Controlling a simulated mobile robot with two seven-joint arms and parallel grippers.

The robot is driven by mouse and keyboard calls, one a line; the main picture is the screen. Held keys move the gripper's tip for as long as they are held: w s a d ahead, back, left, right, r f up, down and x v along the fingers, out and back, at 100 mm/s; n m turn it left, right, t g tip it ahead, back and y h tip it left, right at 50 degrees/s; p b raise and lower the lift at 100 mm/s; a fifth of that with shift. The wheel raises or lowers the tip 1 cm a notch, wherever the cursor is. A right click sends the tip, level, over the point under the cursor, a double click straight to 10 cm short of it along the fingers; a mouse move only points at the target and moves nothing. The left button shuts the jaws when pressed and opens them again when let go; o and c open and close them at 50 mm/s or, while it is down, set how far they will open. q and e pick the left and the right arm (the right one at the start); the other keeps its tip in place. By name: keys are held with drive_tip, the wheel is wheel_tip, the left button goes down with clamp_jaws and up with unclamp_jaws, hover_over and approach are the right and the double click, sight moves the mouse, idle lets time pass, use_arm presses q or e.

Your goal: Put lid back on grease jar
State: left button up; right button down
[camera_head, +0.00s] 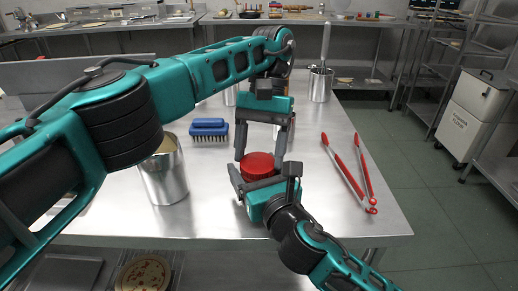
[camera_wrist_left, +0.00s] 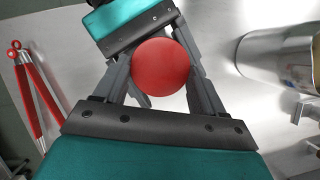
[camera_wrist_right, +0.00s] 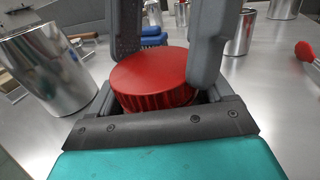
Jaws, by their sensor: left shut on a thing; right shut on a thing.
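The round red lid (camera_head: 257,166) has a ribbed side and sits level, low over the near part of the steel table. It also shows in the left wrist view (camera_wrist_left: 161,66) and the right wrist view (camera_wrist_right: 153,78). My left gripper (camera_head: 260,156) reaches down from behind and is shut on the lid, a finger on either side. My right gripper (camera_head: 262,178) comes in low from the front, shut around what is directly beneath the lid. The grease jar's body is hidden by the lid and fingers, so I cannot tell whether the lid is seated.
A steel canister (camera_head: 165,177) stands to the left, and a blue brush (camera_head: 209,129) lies behind it. Red-handled tongs (camera_head: 350,172) lie on the right. A steel pot (camera_head: 320,84) with a utensil stands at the back. The table's front edge is close to my right gripper.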

use_arm(q)
drive_tip(key=o, duration=1)
drive_tip(key=shift+r, duration=2.3)
drive_tip(key=shift+c, duration=0.3)
drive_tip(key=shift+w+a+r+n+t, duration=0.15)
drive_tip(key=shift+n+t, duration=0.25)
drive_tip(key=shift+n, duration=0.3)
drive_tip(key=shift+r+n+t, duration=0.3)
drive_tip(key=shift+n+t, duration=0.3)
drive_tip(key=shift+n, duration=0.5)
drive_tip(key=shift+s+a+r+n+t+h, duration=0.1)
drive_tip(key=shift+r+n+t+h, duration=0.15)
drive_tip(key=shift+n, duration=0.25)
drive_tip(key=shift+s+r+n+t+h, duration=0.1)
drive_tip(key=shift+r+n+t+h, duration=0.1)
drive_tip(key=shift+n+t, duration=0.25)
drive_tip(key=shift+s+r+n+t+h, duration=0.25)
drive_tip(key=shift+s+r+n+t, duration=0.3)
drive_tip(key=shift+n, duration=0.7)
